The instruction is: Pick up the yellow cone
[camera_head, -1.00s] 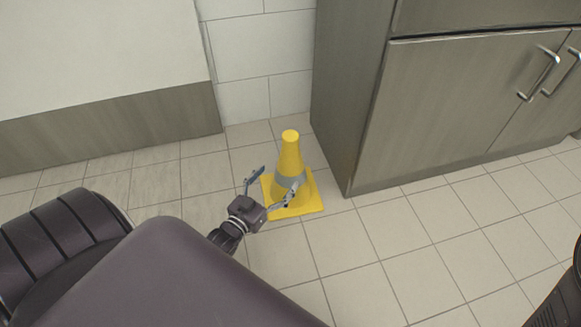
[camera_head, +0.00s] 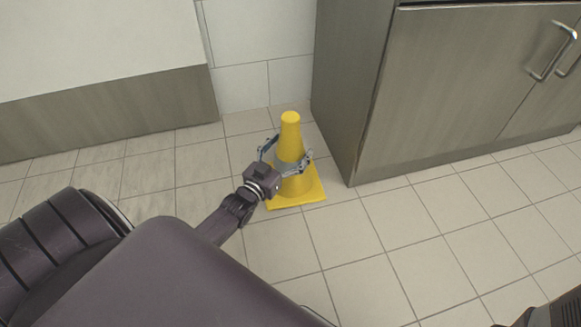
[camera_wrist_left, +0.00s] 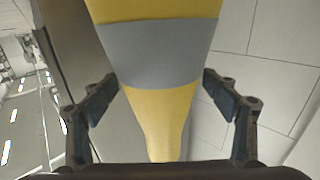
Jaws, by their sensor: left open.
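The yellow cone (camera_head: 291,136) with a grey band stands upright on its square base on the tiled floor. My left gripper (camera_head: 285,154) is open, with one finger on each side of the cone near the grey band. In the left wrist view the cone (camera_wrist_left: 160,105) lies between the two open fingers (camera_wrist_left: 160,100), with visible gaps on both sides. The lower front of the cone is partly hidden by the gripper in the head view. A dark part of my right side shows at the bottom right corner, but no right gripper is seen.
A grey-brown cabinet (camera_head: 440,100) with metal handles (camera_head: 553,52) stands close to the right of the cone. A tiled wall (camera_head: 245,88) is behind it. A white panel with a wood-look lower strip (camera_head: 110,110) is at the left. The floor (camera_head: 400,240) in front is clear.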

